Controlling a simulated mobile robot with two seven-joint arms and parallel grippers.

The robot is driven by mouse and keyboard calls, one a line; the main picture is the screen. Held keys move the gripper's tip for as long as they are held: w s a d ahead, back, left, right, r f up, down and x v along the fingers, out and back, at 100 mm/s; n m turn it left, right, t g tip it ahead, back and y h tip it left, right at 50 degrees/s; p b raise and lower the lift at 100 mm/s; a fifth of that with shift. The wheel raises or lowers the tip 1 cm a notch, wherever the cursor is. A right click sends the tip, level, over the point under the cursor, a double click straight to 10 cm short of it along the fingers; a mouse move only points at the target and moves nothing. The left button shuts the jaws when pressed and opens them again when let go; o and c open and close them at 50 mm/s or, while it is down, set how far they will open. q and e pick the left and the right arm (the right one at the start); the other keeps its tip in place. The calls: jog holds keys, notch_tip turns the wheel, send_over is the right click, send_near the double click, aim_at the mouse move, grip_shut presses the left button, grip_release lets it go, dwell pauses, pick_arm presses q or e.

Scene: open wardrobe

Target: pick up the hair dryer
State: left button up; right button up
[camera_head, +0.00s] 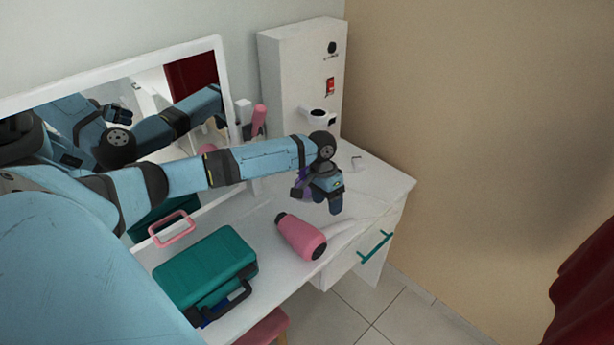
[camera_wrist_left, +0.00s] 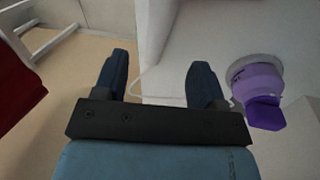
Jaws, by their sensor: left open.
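The pink hair dryer (camera_head: 300,236) lies on the white table in the head view, with dark ends and what looks like a pale cord to its right. My left gripper (camera_head: 317,203) is above the table, behind and slightly right of the hair dryer, apart from it. In the left wrist view its two fingers (camera_wrist_left: 160,65) are spread with nothing between them. The hair dryer is not seen in that view. My right gripper does not show directly.
A purple item (camera_wrist_left: 259,92) stands beside the left gripper's finger. A teal case (camera_head: 207,265) sits left of the hair dryer. A framed mirror (camera_head: 227,90) and white cabinet (camera_head: 285,80) stand behind. A drawer (camera_head: 352,262) is at the table's front.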

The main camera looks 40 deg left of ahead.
aim_at(331, 227)
pick_arm(q)
jog(key=b+x, duration=0.3)
jog(key=x, duration=0.1)
jog(key=shift+d+f+b, duration=0.1)
jog(key=shift+f+b, duration=0.35)
jog(key=shift+b, duration=0.1)
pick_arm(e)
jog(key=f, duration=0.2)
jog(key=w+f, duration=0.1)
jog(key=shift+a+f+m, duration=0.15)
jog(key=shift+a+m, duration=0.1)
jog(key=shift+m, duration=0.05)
pick_arm(q)
jog(key=shift+f+b, duration=0.25)
jog(key=shift+b, duration=0.15)
jog(key=b+x, duration=0.2)
jog(key=b, duration=0.2)
jog(key=shift+w+d+f, duration=0.1)
jog(key=shift+f, duration=0.2)
jog(key=shift+d+f+b, duration=0.15)
jog(key=shift+f+b, duration=0.55)
jog(key=shift+b, duration=0.4)
jog(key=shift+d+f+b, duration=0.15)
jog(key=shift+f+b, duration=0.05)
jog(key=shift+b, duration=0.2)
grip_shut()
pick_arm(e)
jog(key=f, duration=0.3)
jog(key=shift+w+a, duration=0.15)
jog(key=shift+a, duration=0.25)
